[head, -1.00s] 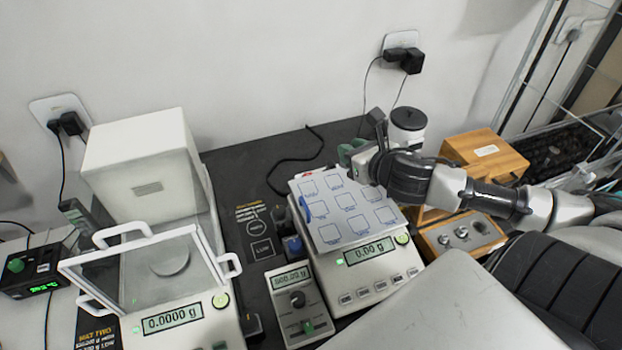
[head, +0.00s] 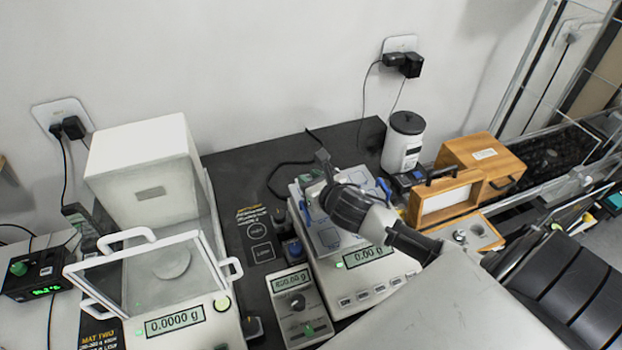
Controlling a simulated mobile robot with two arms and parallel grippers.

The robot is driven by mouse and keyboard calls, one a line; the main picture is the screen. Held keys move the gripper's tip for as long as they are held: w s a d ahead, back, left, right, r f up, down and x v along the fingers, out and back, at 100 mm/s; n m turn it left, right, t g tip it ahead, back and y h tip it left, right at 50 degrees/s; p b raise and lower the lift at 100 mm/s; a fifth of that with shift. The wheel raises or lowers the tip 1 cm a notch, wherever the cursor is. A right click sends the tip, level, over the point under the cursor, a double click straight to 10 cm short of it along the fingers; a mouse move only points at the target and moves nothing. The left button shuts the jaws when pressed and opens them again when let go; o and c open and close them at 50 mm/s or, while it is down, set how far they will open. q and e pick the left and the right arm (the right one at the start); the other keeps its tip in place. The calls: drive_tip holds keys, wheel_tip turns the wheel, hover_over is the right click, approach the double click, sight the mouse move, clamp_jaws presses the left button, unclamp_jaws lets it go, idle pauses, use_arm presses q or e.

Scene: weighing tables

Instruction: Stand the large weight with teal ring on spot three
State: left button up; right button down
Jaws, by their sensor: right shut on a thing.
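My right gripper (head: 318,186) reaches in from the lower right and is over the left part of the white card with blue-outlined spots (head: 355,237). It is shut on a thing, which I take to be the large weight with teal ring. That weight is hidden by the gripper and wrist, so I cannot tell its tilt or whether it touches the card. The card lies on the pan of the middle balance (head: 400,262), which reads 0.00 g. The gripper and wrist cover several spots, and I cannot read which is spot three. My left gripper is not in view.
A balance with a glass draft shield (head: 190,318) stands at left, with a small meter (head: 300,308) between the balances. Right of the card are a white jar with a dark lid (head: 402,145), a wooden case (head: 485,160) and an open wooden weight box (head: 447,205). Dark mat shows behind.

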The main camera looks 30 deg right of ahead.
drive_tip(key=c, duration=0.9)
unclamp_jaws()
drive_tip(key=b+v, duration=0.1)
drive_tip(key=v, duration=1.1)
